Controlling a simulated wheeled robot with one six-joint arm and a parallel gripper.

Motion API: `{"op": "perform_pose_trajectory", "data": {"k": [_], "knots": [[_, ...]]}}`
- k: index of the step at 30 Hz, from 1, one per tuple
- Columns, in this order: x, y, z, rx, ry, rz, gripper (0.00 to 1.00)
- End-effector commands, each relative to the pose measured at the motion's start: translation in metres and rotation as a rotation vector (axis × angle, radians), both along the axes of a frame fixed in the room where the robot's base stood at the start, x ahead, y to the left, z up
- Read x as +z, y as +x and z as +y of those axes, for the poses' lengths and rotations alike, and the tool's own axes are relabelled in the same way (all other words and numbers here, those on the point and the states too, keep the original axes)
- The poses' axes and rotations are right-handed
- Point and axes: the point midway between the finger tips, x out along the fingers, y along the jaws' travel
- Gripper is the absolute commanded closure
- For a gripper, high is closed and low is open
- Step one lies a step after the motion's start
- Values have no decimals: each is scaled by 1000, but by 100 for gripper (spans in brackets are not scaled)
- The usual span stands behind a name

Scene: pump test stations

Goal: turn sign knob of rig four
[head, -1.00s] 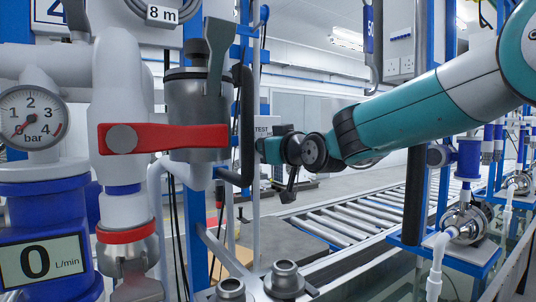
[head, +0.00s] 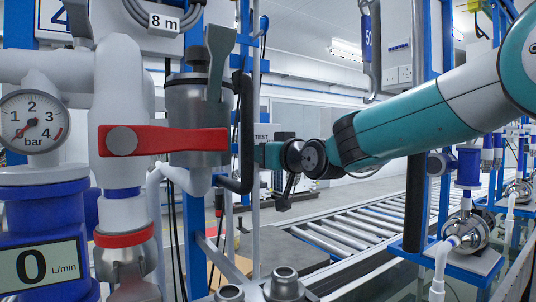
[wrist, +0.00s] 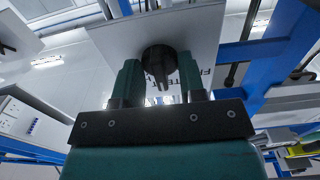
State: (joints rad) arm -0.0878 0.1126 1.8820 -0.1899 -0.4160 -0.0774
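In the wrist view, a round black knob (wrist: 159,60) with a ridged grip sits on a pale sign plate (wrist: 200,35) with partly hidden dark lettering. My gripper (wrist: 159,72) is open, one finger on either side of the knob as seen there. I cannot tell whether the fingertips reach around it or stop short, and no contact is clear. In the head view, my gripper (head: 268,155) points left, its tips hidden behind a black bent bar. The rig number cannot be read in the wrist view.
Close in the head view are a red valve lever (head: 175,140), a grey cylinder (head: 195,105), a pressure gauge (head: 32,122) and a flow meter reading 0 (head: 40,265). The black bent bar (head: 245,130) stands before my gripper. A roller conveyor (head: 350,230) lies behind.

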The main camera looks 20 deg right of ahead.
Motion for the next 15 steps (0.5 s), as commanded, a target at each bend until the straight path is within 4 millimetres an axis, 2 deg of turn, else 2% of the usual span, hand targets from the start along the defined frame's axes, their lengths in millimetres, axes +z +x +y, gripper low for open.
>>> {"op": "perform_pose_trajectory", "data": {"k": [8, 11, 15], "knots": [[0, -4, -1, 0, 1, -2, 63], [0, -15, -4, -1, 0, -3, 63], [-2, -44, -13, -2, 1, -4, 63]]}}
